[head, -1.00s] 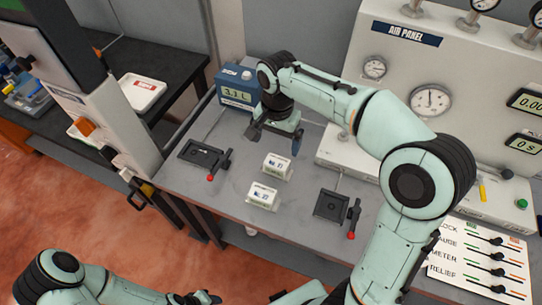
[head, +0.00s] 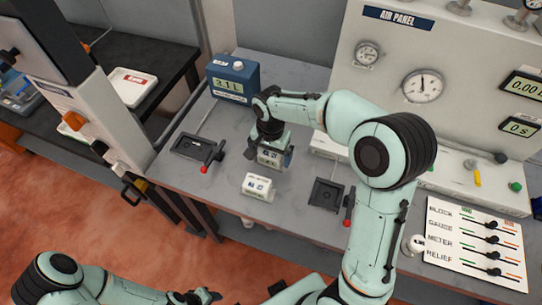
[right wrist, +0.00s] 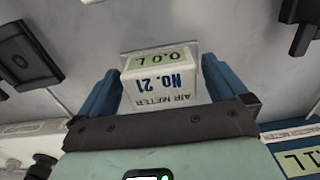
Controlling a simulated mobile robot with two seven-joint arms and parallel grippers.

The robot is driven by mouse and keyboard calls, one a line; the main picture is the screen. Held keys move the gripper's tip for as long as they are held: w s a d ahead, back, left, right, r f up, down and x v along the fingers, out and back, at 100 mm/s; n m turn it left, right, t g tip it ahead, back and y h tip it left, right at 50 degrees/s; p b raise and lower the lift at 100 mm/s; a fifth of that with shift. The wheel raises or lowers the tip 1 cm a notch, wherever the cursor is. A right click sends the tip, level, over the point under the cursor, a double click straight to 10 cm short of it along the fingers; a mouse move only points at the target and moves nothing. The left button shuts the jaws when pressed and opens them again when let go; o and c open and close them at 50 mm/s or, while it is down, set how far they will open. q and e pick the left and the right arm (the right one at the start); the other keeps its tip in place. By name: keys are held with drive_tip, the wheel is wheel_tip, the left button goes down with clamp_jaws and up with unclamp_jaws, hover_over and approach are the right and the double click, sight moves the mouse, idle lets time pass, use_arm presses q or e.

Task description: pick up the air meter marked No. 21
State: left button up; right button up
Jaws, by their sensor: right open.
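The air meter marked No. 21 (right wrist: 162,84) is a small white block with a 0.0 L display. In the right wrist view it stands between the blue fingers of my right gripper (right wrist: 160,76), which is open around it, with a small gap visible on at least the left side. In the head view the same meter (head: 268,161) is partly hidden by my right gripper (head: 271,158). A second white air meter (head: 258,187) stands just in front of it; its number is hard to read. My left gripper (head: 203,296) is low at the bottom edge, its jaws unclear.
Dark fixtures with red-tipped levers stand at left (head: 195,148) and right (head: 326,194) of the meters. A blue box reading 3.1 L (head: 233,78) is behind left. The air panel (head: 385,75) rises at the back. Grey table (head: 225,170) is clear between them.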

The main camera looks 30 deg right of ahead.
drive_tip(key=c, duration=1.2)
drive_tip(key=shift+r, duration=0.2)
